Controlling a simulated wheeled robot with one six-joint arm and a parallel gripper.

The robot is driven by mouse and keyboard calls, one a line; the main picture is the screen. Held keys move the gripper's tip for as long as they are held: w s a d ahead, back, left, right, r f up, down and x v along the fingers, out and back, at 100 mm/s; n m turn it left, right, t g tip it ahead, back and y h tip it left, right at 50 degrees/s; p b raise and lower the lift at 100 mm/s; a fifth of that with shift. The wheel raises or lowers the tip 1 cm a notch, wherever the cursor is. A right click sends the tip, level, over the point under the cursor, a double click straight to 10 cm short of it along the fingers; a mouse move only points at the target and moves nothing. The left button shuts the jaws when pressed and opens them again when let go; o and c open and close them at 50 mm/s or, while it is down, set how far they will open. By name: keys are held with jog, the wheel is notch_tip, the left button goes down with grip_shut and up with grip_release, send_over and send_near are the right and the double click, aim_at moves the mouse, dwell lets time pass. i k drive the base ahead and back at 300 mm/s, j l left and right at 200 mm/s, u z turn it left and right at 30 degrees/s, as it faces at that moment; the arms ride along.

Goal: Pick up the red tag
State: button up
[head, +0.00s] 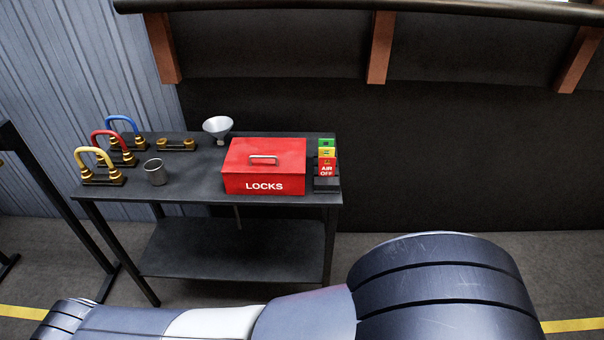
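A red tag (326,169) marked "AIR OFF" stands at the front of a small black holder (327,184) at the right end of a dark table. A yellow tag (327,153) and a green tag (327,143) stand behind it in the same holder. The red tag is just right of a red box (264,171) marked "LOCKS", with a narrow gap between them. My arm crosses the bottom of the view, in front of the table. My gripper is not in view.
The dark table (205,188) has a lower shelf. On its left are yellow, red and blue hoops on black bases, an empty base (177,145), a metal cup (155,172) and a funnel (218,129). A dark wall with brown posts stands behind.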

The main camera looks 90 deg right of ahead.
aim_at(323, 170)
jog(key=z, duration=3.25)
jog(key=i+l+z, duration=0.1)
jog(key=i+l, duration=0.8)
jog(key=i, duration=0.1)
